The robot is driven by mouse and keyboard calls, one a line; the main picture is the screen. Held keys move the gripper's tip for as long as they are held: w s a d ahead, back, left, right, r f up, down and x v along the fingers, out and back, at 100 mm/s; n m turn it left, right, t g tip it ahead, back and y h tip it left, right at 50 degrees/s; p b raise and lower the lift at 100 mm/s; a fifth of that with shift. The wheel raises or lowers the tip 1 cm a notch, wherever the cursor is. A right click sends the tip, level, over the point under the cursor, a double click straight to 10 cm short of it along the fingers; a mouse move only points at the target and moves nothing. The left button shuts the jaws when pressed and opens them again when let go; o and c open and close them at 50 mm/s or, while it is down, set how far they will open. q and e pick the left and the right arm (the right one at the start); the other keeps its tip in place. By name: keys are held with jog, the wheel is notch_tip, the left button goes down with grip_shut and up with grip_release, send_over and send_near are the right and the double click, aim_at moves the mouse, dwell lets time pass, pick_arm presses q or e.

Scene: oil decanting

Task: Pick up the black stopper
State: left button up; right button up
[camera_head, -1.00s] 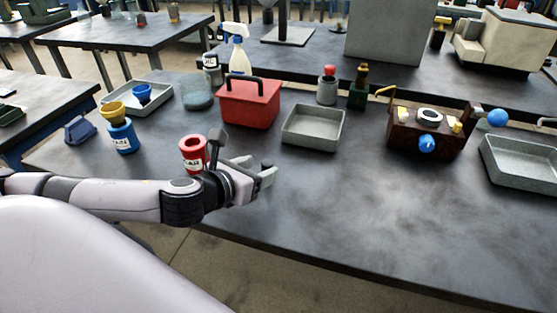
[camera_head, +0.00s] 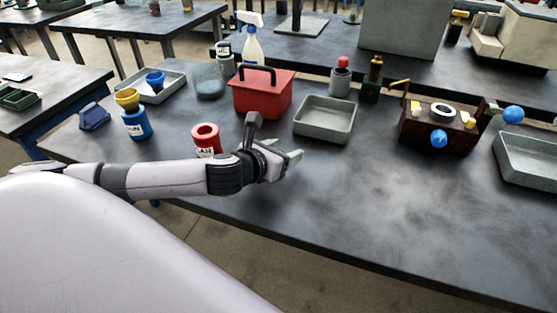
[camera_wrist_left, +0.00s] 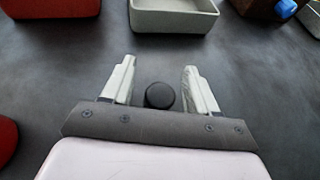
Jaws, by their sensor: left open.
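The black stopper (camera_wrist_left: 160,95) shows in the left wrist view as a small dark round piece on the table. It lies between the two fingers of my left gripper (camera_wrist_left: 158,85), close to the palm, with a gap on each side. In the head view my left gripper (camera_head: 283,154) is low over the table's front part, and the stopper is hidden there. The left gripper is open. My right gripper is not in view.
A red can (camera_head: 206,141) stands just behind my left arm. Behind the gripper are a red toolbox (camera_head: 262,97) and a grey tray (camera_head: 324,130).

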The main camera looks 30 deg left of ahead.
pick_arm(q)
jog(key=c, duration=1)
jog(key=shift+c, duration=0.2)
